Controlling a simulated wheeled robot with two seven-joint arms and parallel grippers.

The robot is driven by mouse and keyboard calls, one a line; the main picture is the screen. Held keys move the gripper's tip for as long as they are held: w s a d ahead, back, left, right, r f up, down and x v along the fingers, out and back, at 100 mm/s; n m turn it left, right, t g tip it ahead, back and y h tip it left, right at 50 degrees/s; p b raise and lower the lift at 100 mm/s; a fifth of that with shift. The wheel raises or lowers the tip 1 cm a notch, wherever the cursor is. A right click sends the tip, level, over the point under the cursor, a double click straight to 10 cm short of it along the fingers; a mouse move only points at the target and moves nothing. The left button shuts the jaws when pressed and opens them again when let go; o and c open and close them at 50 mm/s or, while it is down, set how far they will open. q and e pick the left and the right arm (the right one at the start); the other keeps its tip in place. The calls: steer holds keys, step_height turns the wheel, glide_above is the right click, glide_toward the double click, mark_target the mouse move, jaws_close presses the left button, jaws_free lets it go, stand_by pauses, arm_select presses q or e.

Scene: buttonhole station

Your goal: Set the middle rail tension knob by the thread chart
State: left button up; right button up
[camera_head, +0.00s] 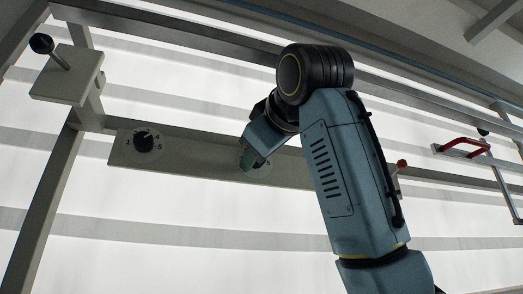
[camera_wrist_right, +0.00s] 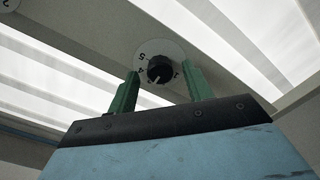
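In the right wrist view, a black knob (camera_wrist_right: 160,68) sits on a round white dial (camera_wrist_right: 174,49) on the grey rail. The numerals 5, 4 and 1 show on the dial. A pale mark on the knob seems to point to the lower left; its exact setting is unclear. My right gripper (camera_wrist_right: 162,72) is open, its green fingers on either side of the knob with gaps. I cannot tell whether they reach around it. In the head view, my right gripper (camera_head: 249,158) largely covers this dial (camera_head: 262,163). My left gripper and the thread chart are not visible.
Another black knob (camera_head: 144,141) with a numbered dial is on the rail (camera_head: 200,157) to the left. A clamp-like block with a black ball handle (camera_head: 41,44) is at upper left. A red handle (camera_head: 462,145) and a red ball (camera_head: 402,163) are at right.

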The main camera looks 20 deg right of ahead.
steer(key=shift+s, duration=0.1)
steer(key=s+b, duration=0.5)
steer(key=s, duration=0.8)
steer(key=shift+s+d+r+b, duration=0.15)
steer(key=shift+d+b, duration=0.1)
steer(key=shift+b, duration=0.1)
